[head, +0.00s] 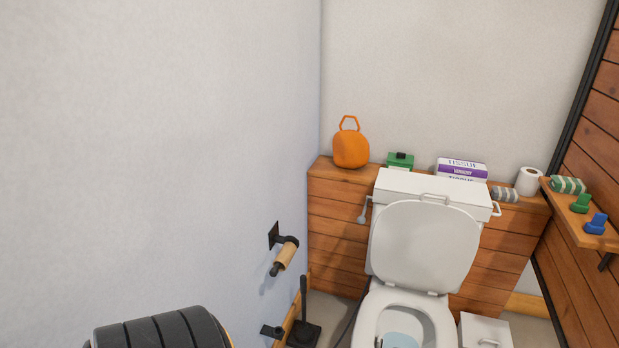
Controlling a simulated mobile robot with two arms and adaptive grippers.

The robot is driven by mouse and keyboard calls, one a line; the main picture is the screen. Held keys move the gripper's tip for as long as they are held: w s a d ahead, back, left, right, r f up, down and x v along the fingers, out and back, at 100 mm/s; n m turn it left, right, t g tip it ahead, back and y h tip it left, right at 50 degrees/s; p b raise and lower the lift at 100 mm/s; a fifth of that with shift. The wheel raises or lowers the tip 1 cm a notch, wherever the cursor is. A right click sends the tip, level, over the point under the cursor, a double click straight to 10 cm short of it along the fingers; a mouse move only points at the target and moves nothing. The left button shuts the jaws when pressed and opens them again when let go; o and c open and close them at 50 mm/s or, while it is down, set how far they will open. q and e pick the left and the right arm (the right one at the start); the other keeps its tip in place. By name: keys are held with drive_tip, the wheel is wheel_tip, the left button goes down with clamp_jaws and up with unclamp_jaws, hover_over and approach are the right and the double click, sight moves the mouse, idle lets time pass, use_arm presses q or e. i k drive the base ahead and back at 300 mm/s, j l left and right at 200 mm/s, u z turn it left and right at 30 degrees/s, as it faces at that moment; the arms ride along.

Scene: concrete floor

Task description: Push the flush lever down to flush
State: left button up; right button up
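The white toilet (425,245) stands against the wood-clad ledge with its lid raised and its bowl open. A small grey lever (363,212) hangs at the left side of the tank, its end pointing down. A white handle-like part (496,209) shows at the tank's right side. I cannot tell from this view how far the lever is pressed. Neither of my grippers can be made out; a dark rounded part at the bottom left looks like my own arm. Nothing is seen touching the lever.
The ledge (335,195) bears an orange bag (350,149), a green box (400,161), a tissue box (461,168) and a paper roll (529,181). A roll holder (284,256) juts from the left wall. A brush stand (303,332) and white bin (485,332) flank the toilet.

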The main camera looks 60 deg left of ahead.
sight(361, 219)
drive_tip(key=u, duration=1.4)
drive_tip(key=i+l+u, duration=0.1)
drive_tip(key=i, duration=0.3)
